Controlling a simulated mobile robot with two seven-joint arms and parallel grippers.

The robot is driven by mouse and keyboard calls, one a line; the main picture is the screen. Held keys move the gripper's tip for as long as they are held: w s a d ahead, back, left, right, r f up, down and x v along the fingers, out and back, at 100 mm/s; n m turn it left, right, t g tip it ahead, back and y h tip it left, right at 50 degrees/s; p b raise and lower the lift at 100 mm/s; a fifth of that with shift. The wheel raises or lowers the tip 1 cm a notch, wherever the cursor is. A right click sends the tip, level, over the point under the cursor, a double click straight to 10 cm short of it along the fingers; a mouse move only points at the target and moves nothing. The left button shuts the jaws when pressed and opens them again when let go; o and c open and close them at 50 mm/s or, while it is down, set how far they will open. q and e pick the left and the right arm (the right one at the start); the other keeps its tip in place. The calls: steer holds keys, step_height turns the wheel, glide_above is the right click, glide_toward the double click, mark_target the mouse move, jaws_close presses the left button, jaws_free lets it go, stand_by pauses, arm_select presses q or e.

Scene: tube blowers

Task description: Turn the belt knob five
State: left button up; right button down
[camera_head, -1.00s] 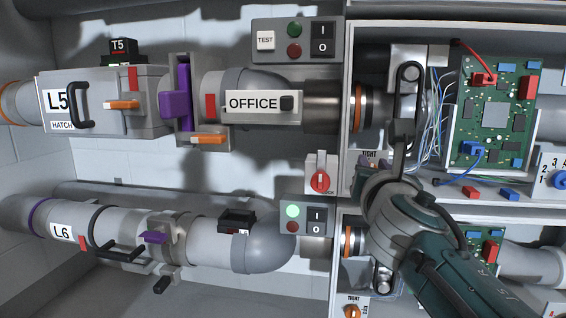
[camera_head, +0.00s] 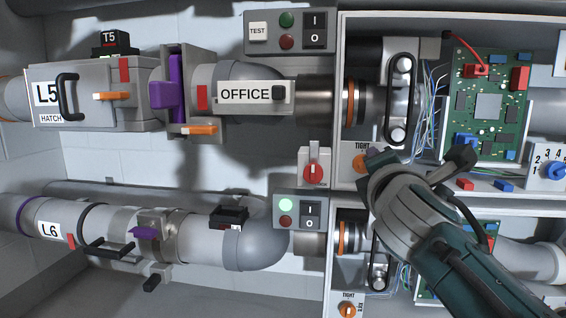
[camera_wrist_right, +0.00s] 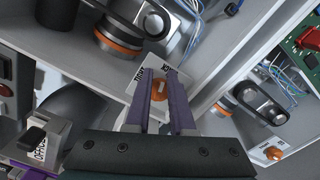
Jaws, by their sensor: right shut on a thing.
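The orange belt knob (camera_head: 360,162) of the upper L5 line sits on a white plate marked TIGHT (camera_head: 359,147), low in the upper cabinet. My right gripper (camera_wrist_right: 165,93) has its purple fingers on either side of this knob (camera_wrist_right: 160,90) and is shut on it. In the head view, my right wrist and arm cover part of the plate and of the right gripper (camera_head: 373,158). The upper belt (camera_head: 402,98) runs over two pulleys above the knob. My left gripper is not in view.
A lower orange knob (camera_head: 347,310) sits under the lower belt (camera_head: 378,262). A shelf edge (camera_wrist_right: 225,78) divides the cabinets beside my gripper. A green circuit board (camera_head: 488,108) and wires are to the right.

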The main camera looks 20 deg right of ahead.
steer(key=m, duration=0.1)
steer(key=f+m+b, duration=0.1)
steer(key=m, duration=0.3)
steer(key=shift+f+b, duration=0.3)
steer(key=shift+b, duration=0.1)
steer(key=shift+m, duration=0.4)
steer(key=shift+a, duration=0.1)
steer(key=c, duration=1.1)
jaws_free()
steer(key=shift+r, duration=0.15)
steer(key=o, duration=0.5)
steer(key=shift+w+a, duration=0.15)
steer(key=shift+a, duration=0.15)
steer(key=shift+d, duration=0.2)
steer(key=shift+r, duration=0.1)
